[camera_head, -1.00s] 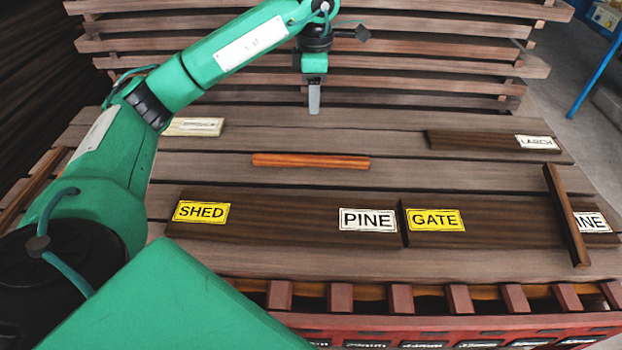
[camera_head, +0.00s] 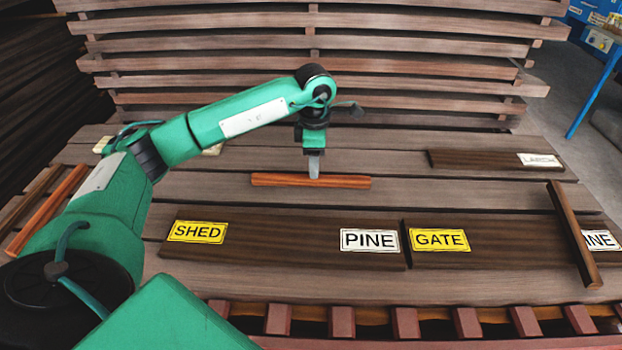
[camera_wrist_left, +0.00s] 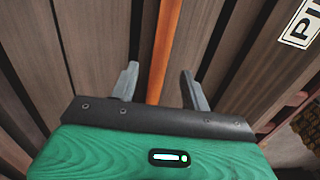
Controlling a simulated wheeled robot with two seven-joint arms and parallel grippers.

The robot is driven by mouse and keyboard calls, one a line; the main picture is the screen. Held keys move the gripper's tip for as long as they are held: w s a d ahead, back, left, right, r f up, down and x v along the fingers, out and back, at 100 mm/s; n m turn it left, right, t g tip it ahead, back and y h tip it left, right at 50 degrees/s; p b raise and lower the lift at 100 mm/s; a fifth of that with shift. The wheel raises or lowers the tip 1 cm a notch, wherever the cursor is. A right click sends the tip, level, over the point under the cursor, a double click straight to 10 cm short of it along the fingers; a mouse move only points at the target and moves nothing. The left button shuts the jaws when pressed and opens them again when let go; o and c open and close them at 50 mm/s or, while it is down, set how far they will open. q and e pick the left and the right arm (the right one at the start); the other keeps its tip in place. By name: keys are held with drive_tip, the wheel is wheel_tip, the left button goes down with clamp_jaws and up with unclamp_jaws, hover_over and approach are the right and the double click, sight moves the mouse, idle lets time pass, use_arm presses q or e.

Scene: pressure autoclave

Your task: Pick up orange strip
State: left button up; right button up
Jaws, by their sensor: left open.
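The orange strip (camera_head: 270,180) lies flat, left to right, on the dark plank table (camera_head: 480,205) in the middle of the head view. My left gripper (camera_head: 314,172) points down at the strip, near its middle. In the left wrist view the strip (camera_wrist_left: 163,45) runs between the two spread fingers of my left gripper (camera_wrist_left: 160,85), with a gap on each side. The gripper is open and holds nothing. The head view cannot show whether the fingertips touch the table. A second orange strip (camera_head: 50,208) lies at the far left, partly behind my left arm.
Dark boards labelled SHED and PINE (camera_head: 290,240) and GATE (camera_head: 500,245) lie in front. A narrow dark strip (camera_head: 573,235) lies across the right board. A LARCH board (camera_head: 480,160) lies at the back right. Stacked planks (camera_head: 400,75) rise behind the table.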

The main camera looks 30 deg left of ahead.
use_arm(q)
drive_tip(key=shift+f+p, duration=0.7)
drive_tip(key=shift+f, duration=1.65)
clamp_jaws()
drive_tip(key=shift+r, duration=0.1)
